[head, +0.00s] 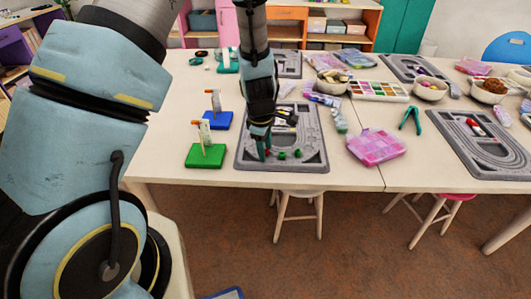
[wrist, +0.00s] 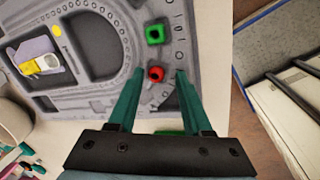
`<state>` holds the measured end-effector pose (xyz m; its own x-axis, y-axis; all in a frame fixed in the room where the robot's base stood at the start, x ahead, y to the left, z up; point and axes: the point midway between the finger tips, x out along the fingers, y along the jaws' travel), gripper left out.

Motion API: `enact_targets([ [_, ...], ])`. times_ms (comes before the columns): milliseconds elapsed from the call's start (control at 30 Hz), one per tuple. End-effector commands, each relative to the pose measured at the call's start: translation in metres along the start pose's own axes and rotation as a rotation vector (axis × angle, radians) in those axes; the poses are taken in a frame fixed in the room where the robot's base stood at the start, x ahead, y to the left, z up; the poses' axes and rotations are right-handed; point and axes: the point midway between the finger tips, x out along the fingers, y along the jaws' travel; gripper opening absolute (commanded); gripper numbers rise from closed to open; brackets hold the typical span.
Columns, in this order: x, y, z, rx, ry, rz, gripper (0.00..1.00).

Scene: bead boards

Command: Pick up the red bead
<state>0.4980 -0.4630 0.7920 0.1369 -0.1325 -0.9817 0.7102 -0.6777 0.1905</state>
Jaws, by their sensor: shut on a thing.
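The red bead (wrist: 156,74) shows in the wrist view between the tips of my gripper (wrist: 157,76), over the grey bead board (wrist: 90,104). My gripper is shut on it, low at the front part of the board. In the head view my gripper (head: 265,151) points down at the board (head: 313,163), and only a small bit of red shows by the fingertips. A green bead (wrist: 155,34) lies just beyond the red one in the wrist view.
Green (head: 206,156) and blue (head: 217,121) stands with upright pins are left of the board. A pink bead box (head: 376,147), green pliers (head: 411,121) and another grey board (head: 487,150) are to the right. The table's front edge is close to the board.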

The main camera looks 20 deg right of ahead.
Motion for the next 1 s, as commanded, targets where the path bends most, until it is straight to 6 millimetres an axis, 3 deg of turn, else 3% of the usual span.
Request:
enact_targets([
  [67,0.005,-0.001,0.0,0.0,0.003,-0.002,0.3],
  [333,0.006,-0.001,-0.001,0.0,0.003,-0.002,0.0],
  [767,0.005,-0.001,-0.001,0.0,0.003,-0.002,0.0],
  [867,-0.002,0.001,0.0,0.001,0.003,-0.001,0.0],
  [1000,-0.026,0.006,0.001,0.002,0.002,0.004,0.0],
])
